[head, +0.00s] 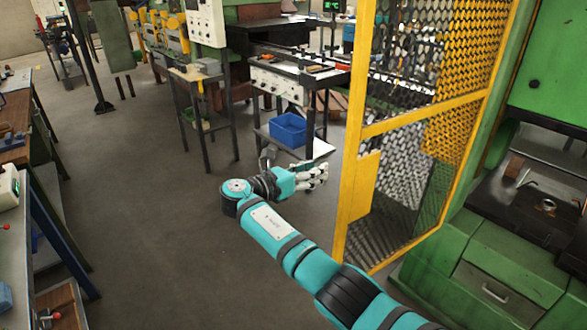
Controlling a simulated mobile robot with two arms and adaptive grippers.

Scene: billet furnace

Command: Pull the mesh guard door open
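The mesh guard door (375,125) is a tall yellow frame with wire mesh, right of centre. It stands beside the green machine, its near-left upright facing the aisle. A solid yellow plate (359,188) sits on the lower part of that upright. My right gripper (322,173) is left of the upright, with pale fingers pointing right towards it. A small gap shows between the fingertips and the door in the picture. The finger opening is too small to judge. No handle is clear to see. My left gripper is out of view.
The green machine (490,265) fills the right side. A workbench (300,75) with a blue bin (288,130) on its lower shelf stands behind my gripper. Benches line the left edge. The grey floor (150,200) between is clear.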

